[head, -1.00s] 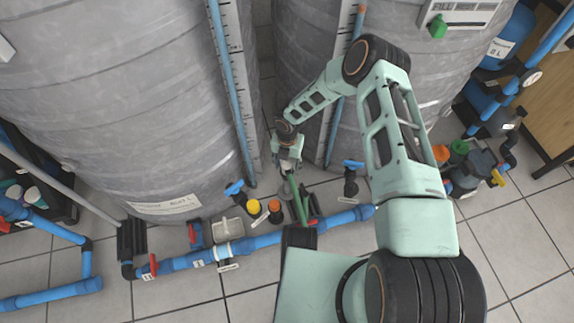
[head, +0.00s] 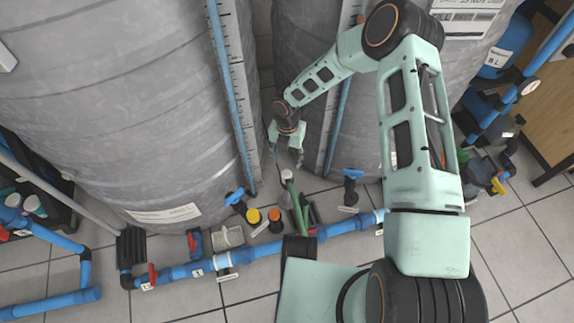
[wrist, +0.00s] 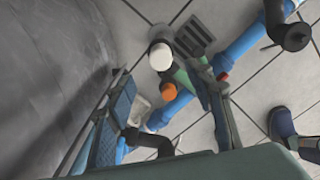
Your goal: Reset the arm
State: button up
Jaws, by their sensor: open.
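My gripper (head: 287,160) hangs in the gap between two large grey tanks, jaws apart and nothing between them. Below it stands a green upright part (head: 297,205) with a white top (head: 287,175), by the blue floor pipe (head: 255,247). A small gap shows between the jaws and the white top. In the wrist view, my two fingers (wrist: 163,82) are spread wide. The white top (wrist: 160,55) and an orange cap (wrist: 168,92) show beyond and between them.
The left tank (head: 110,110) and right tank (head: 300,40) stand close on either side. Yellow (head: 253,215) and orange (head: 275,215) caps and a blue-handled valve (head: 235,196) sit low by the pipe. Bare tiled floor (head: 520,250) lies at right.

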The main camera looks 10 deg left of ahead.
jog(key=shift+r, duration=0.6)
